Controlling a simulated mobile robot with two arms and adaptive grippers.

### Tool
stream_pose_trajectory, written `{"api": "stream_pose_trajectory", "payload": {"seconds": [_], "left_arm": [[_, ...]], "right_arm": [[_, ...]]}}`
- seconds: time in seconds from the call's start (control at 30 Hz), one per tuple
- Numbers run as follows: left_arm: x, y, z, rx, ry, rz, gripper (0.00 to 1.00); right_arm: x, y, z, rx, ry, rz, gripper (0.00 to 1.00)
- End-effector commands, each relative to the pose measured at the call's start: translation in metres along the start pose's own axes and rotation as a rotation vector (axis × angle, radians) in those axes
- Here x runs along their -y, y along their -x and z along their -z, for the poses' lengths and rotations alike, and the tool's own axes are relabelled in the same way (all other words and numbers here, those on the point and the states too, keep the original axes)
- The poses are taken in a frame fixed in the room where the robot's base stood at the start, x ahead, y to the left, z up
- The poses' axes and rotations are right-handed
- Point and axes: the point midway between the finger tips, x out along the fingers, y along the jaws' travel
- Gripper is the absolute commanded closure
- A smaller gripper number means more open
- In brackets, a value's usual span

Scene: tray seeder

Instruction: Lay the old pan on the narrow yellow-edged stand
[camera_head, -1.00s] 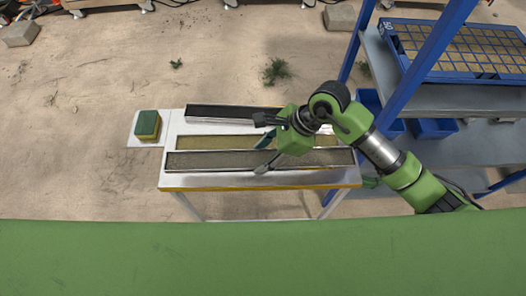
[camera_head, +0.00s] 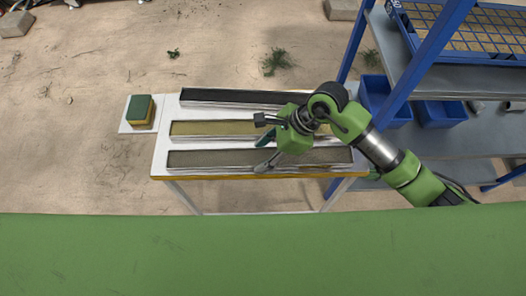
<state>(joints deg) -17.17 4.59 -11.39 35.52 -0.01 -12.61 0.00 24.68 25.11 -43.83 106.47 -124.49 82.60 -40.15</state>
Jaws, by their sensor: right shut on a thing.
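The stand (camera_head: 160,161) is a narrow white table with a yellow front edge. Three long, narrow pans lie across it or above it. The back pan (camera_head: 215,97) has dark contents, the middle pan (camera_head: 215,129) yellowish ones. The front pan (camera_head: 205,160) has grey-brown contents and lies along the yellow edge. My right gripper (camera_head: 265,155) is shut on the front pan, with a finger on each long side. Whether this pan touches the stand, I cannot tell. My wrist hides parts of the pans. My left gripper is not in view.
A green and yellow sponge (camera_head: 140,109) sits on a white plate left of the stand. A blue-framed shelf (camera_head: 460,80) with a blue gridded tray (camera_head: 410,32) and blue bins (camera_head: 440,114) stands at right. Sandy ground with weeds lies behind.

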Motion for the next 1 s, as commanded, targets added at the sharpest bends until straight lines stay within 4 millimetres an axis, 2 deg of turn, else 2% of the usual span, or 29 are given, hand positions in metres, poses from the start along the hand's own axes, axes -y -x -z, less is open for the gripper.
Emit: {"api": "stream_pose_trajectory", "payload": {"seconds": [0.57,0.6,0.67,1.0], "left_arm": [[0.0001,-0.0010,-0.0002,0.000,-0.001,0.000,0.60],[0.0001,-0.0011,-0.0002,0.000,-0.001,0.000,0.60],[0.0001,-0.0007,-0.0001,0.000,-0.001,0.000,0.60],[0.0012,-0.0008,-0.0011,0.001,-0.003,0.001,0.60]], "right_arm": [[0.0004,-0.0002,-0.0005,0.002,0.001,0.001,0.80],[0.0004,-0.0003,-0.0005,0.002,0.001,0.001,0.56],[0.0004,0.0001,-0.0006,0.002,0.001,0.001,0.41],[-0.0003,-0.0005,0.0010,-0.002,-0.001,-0.001,0.39]]}}
